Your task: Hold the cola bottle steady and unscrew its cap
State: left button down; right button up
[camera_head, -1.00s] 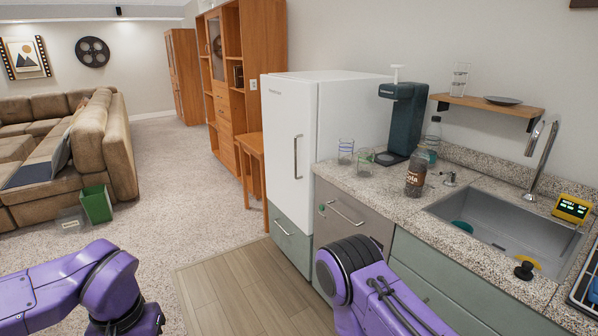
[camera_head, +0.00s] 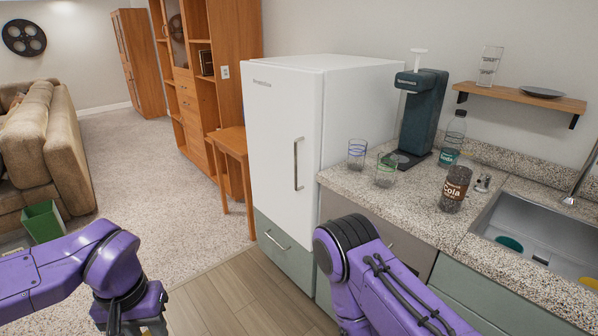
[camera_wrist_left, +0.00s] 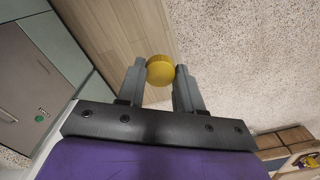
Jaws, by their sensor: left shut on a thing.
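The cola bottle (camera_head: 455,190), dark with a white-lettered label, stands upright on the counter to the right of the fridge. Its top is too small to tell whether a cap is on it. My left gripper (camera_wrist_left: 160,73) is shut on a round yellow cap (camera_wrist_left: 160,69), held between the fingertips above the floor, away from the bottle. In the head view my left arm is at lower left, its gripper mostly cut off by the bottom edge. My right arm shows at bottom centre, in front of the counter; its gripper is out of view.
Two glasses (camera_head: 357,154) and a dark green drink machine (camera_head: 421,115) stand left of the bottle. A clear bottle (camera_head: 453,138) is behind it. The sink (camera_head: 535,245) is to the right. A white fridge (camera_head: 285,130) adjoins the counter (camera_head: 400,208). Open floor lies left.

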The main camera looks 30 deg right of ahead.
aim_at(458, 181)
jog(key=z, duration=0.75)
jog(key=i, duration=0.75)
jog(key=z, duration=0.9)
